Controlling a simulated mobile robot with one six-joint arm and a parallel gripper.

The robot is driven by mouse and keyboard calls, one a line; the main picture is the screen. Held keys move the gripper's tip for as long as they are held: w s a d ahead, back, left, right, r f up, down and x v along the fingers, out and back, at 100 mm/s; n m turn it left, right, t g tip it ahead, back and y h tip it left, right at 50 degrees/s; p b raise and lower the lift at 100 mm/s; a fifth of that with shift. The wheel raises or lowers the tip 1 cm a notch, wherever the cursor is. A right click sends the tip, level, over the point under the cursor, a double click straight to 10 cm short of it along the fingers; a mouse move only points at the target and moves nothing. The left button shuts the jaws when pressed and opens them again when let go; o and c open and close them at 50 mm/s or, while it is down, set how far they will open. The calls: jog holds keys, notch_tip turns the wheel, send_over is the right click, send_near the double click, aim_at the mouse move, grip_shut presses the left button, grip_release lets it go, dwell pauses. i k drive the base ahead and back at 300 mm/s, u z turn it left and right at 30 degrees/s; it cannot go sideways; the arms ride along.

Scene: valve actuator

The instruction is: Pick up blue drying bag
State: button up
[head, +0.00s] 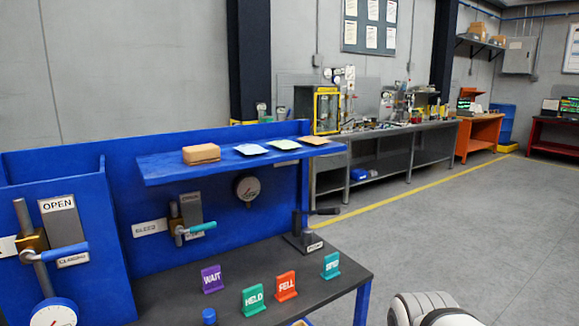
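Three small flat bags lie in a row on the blue shelf. The leftmost, a pale bluish bag (253,149), looks like the blue drying bag. A pale greenish bag (284,144) lies to its right. A pale orange bag (314,140) lies near the shelf's right end. All three are small in the picture and their colours are faint. White and grey rounded parts of my arm show at the bottom right edge. My gripper is not in view.
A brown box (201,153) sits left of the bags on the blue shelf (165,174). Below, the dark bench top (240,262) holds several coloured signs, including a purple WAIT sign (212,279), and a lever stand (303,236). Open grey floor (450,220) lies to the right.

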aim_at(248, 150)
jog(key=z, duration=0.5)
jog(key=k, duration=1.2)
jog(key=u, duration=0.55)
jog(key=i, duration=1.5)
jog(key=u, duration=0.05)
